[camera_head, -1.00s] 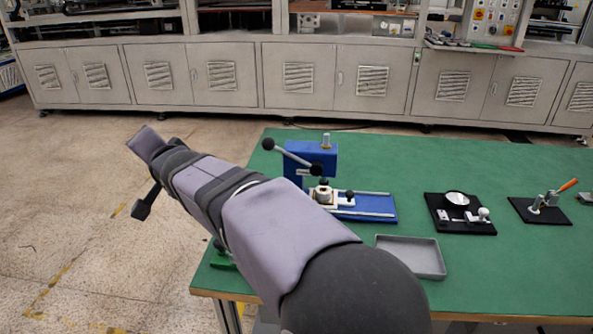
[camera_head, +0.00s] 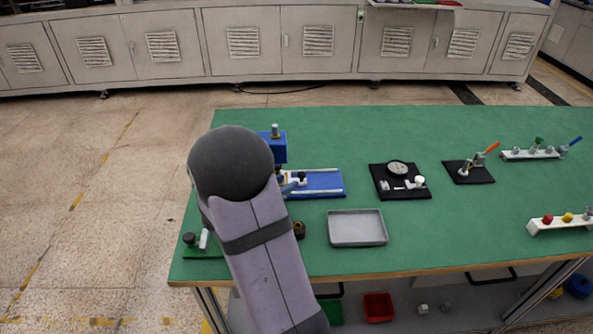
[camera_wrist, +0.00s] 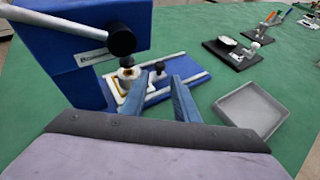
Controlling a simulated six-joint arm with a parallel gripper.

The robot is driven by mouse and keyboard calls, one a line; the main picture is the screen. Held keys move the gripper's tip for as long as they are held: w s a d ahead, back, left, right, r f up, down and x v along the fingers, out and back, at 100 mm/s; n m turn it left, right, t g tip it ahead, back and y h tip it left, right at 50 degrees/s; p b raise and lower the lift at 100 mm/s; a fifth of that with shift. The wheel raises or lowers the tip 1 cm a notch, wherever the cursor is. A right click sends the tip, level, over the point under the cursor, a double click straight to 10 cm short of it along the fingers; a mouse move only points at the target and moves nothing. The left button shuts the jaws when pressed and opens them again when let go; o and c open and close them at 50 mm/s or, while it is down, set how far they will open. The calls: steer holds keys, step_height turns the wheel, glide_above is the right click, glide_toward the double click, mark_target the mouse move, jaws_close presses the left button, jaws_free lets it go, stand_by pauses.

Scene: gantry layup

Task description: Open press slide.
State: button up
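The blue press (camera_wrist: 75,60) stands at the left of the wrist view, with a black-knobbed lever (camera_wrist: 121,40). In the head view my arm hides most of the press (camera_head: 276,150). Its slide has a blue base with pale rails (camera_head: 322,182). A pale carriage with a brass-coloured seat (camera_wrist: 127,74) sits under the press head. A small dark knob (camera_wrist: 159,66) shows at the carriage's right side. My gripper (camera_wrist: 158,78) is open, its two fingers apart, near this knob in the picture. I cannot tell whether they touch it.
A grey tray (camera_head: 357,242) lies in front of the slide. A black dial fixture (camera_head: 400,192) and a black toggle clamp plate (camera_head: 468,176) stand to the right. Two racks, a rear one (camera_head: 528,154) and a front one (camera_head: 560,224), are farther right. Green table between them is clear.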

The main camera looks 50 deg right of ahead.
mark_target(301, 174)
steer(key=shift+d+r+n, duration=0.1)
steer(key=shift+d+n, duration=0.05)
steer(key=shift+n, duration=0.15)
steer(key=shift+p+x, duration=0.45)
steer(key=shift+x, duration=3.15)
